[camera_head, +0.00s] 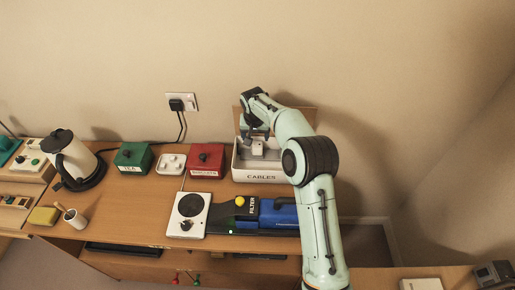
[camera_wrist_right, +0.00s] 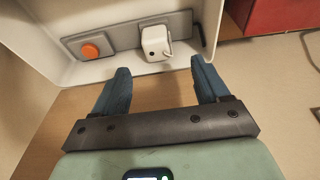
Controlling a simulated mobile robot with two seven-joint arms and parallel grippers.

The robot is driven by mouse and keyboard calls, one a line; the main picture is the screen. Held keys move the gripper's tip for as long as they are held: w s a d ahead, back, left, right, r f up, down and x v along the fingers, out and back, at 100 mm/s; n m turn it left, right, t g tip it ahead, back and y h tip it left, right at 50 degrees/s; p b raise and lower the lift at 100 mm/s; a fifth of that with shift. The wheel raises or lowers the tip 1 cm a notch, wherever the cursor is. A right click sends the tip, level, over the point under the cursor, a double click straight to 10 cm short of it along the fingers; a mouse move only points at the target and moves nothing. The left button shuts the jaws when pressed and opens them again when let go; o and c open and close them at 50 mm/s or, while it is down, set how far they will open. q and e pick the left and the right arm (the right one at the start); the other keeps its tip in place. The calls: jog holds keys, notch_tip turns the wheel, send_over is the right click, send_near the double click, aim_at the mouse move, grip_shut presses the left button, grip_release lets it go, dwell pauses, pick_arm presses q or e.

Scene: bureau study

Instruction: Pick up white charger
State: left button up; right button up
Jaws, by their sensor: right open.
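The white charger (camera_wrist_right: 155,42) is a small rounded block inside the white box labelled CABLES (camera_head: 262,176). In the wrist view it lies on a grey strip (camera_wrist_right: 120,43) near an orange round button (camera_wrist_right: 90,51). In the head view the charger (camera_head: 257,148) shows just below the gripper. My right gripper (camera_wrist_right: 152,82) is open and empty, with its two blue fingers apart. The charger shows beyond the fingertips, roughly between them, and the fingers are not closed on it. In the head view my right gripper (camera_head: 256,132) is over the box. My left gripper is not in view.
A red box (camera_head: 206,160) stands left of the cables box, then a white multi-socket block (camera_head: 171,163) and a green box (camera_head: 133,157). A kettle (camera_head: 72,157) is farther left. A white hot plate (camera_head: 188,214) and a blue device (camera_head: 278,214) sit in front.

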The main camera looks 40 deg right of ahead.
aim_at(257, 145)
jog(key=x, duration=0.3)
jog(key=shift+w, duration=0.15)
jog(key=x, duration=0.3)
jog(key=p+x, duration=0.1)
jog(key=x, duration=0.1)
jog(key=shift+d+f, duration=0.15)
jog(key=shift+d, duration=0.3)
jog(key=c, duration=1.2)
